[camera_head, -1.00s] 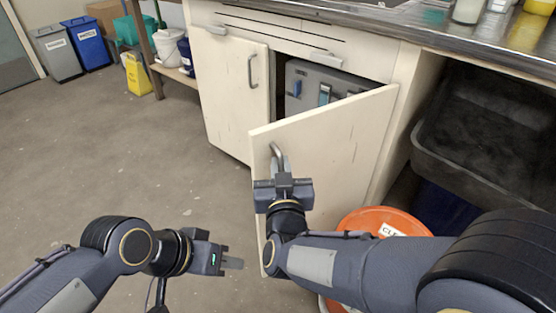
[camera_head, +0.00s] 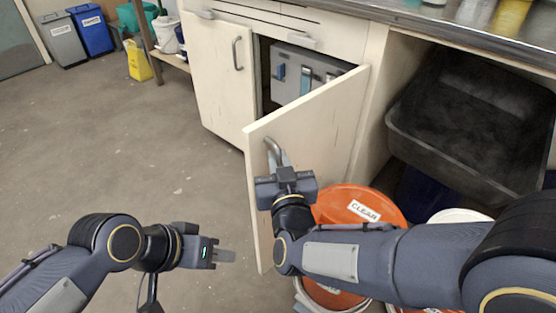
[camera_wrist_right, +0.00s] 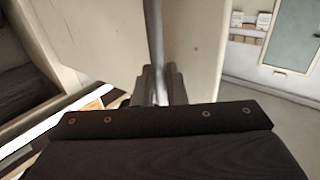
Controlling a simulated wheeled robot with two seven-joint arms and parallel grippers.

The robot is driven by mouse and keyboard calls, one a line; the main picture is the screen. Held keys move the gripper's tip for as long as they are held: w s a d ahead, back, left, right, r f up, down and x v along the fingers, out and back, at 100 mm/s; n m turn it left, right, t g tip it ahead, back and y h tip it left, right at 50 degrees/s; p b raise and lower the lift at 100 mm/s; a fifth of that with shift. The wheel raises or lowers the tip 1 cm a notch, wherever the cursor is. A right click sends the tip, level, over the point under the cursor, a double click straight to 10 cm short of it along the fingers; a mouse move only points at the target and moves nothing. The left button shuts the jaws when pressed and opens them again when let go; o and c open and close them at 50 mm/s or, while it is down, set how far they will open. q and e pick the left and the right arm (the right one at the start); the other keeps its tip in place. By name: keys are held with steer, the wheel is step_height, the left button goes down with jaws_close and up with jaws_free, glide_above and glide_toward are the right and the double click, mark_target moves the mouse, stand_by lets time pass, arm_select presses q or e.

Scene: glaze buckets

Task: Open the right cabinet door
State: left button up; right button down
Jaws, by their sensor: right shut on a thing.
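The right cabinet door (camera_head: 315,130) is cream and stands ajar, swung out from the cabinet toward me. My right gripper (camera_head: 281,160) is shut on the door's metal handle (camera_head: 272,146), near the door's free edge. In the right wrist view the handle (camera_wrist_right: 153,40) runs down between the fingers of the right gripper (camera_wrist_right: 158,85). The left cabinet door (camera_head: 218,75) is closed and has its own handle (camera_head: 236,54). My left gripper (camera_head: 226,255) is over the floor at lower left, away from the door; whether its fingers are apart is unclear.
An orange-lidded bucket (camera_head: 385,205) labelled CLEAR stands behind the open door, below my right arm. A dark tub (camera_head: 460,145) sits under the counter at right. A grey box (camera_head: 290,85) is inside the cabinet. The floor (camera_head: 150,160) at left is clear.

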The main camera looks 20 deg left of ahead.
steer(key=c, duration=1.8)
jaws_free()
steer(key=shift+w+d, duration=0.15)
steer(key=shift+c, duration=0.2)
steer(key=p+v, duration=0.1)
steer(key=v, duration=0.7)
steer(key=shift+p, duration=0.4)
